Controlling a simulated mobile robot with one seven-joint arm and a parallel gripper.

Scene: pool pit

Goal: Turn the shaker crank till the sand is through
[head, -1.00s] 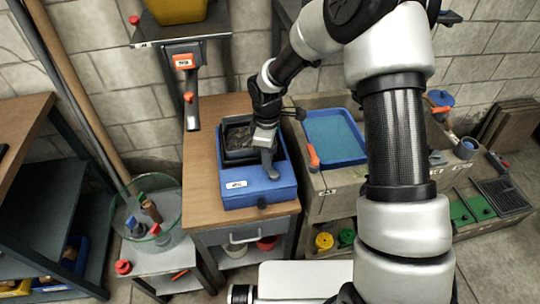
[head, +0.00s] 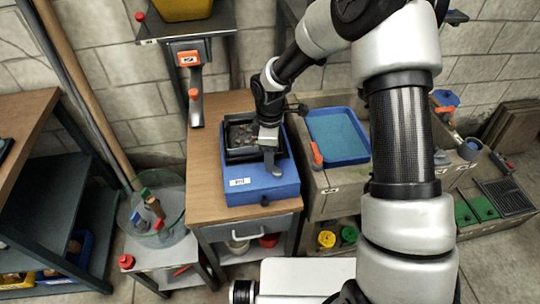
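The shaker is a blue box (head: 262,186) with a white label, standing on a small wooden-topped table. A black tray (head: 238,139) with dark contents sits in its top; I cannot tell how much sand is in it. A grey crank handle (head: 273,168) stands at the top of the box, just below my gripper. My gripper (head: 268,146) points down over the box, at the tray's right side by the crank. Its fingers are too small and overlapped to show whether they grip the crank.
A blue tray with a teal surface (head: 338,134) lies on the stone bench to the right, with an orange-handled tool (head: 317,154) at its edge. A glass bowl with small items (head: 157,211) stands on a low stand at left. Bare wood (head: 203,172) shows left of the shaker.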

